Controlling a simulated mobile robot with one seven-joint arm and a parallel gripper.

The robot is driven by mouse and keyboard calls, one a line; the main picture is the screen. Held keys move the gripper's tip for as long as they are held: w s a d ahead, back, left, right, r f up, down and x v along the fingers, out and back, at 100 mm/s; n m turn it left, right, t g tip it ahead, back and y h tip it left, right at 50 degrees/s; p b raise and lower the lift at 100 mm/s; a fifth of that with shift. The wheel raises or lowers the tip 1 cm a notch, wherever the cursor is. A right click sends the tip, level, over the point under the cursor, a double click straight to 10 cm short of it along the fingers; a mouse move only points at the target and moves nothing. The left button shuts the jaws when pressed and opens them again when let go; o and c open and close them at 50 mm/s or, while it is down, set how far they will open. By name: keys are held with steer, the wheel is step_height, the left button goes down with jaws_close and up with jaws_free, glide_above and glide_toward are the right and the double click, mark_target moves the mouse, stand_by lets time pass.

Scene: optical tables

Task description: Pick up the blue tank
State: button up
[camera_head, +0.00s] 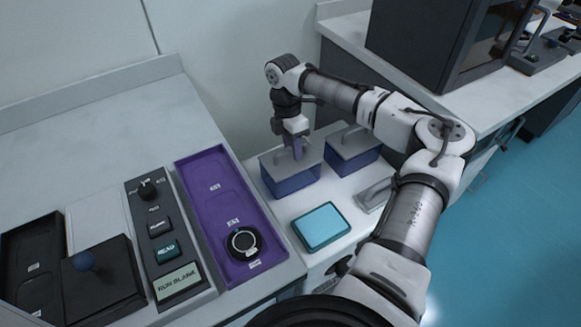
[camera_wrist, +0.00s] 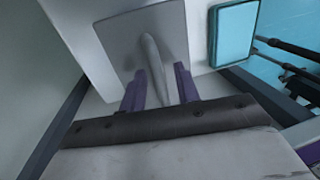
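Two box-shaped tanks with blue-tinted lower walls and grey lids stand side by side on the white counter: a left tank (camera_head: 290,185) and a right tank (camera_head: 352,160). Both look blue, so I cannot tell which one the task means. My gripper (camera_head: 298,150) points down over the left tank's lid. In the wrist view, its purple fingers (camera_wrist: 160,88) stand on either side of the lid's raised grey handle (camera_wrist: 152,55), with gaps showing on both sides. The gripper is open around the handle. The handle's near end is hidden by the gripper body.
A teal-topped block (camera_head: 321,227) lies in front of the tanks. A grey piece with a handle (camera_head: 376,195) is to its right. A purple tray (camera_head: 210,190) and a dark button panel (camera_head: 160,225) are on the left. The wall is close behind the tanks.

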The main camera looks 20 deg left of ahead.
steer(key=shift+f, duration=0.15)
jaws_close()
stand_by(0.5)
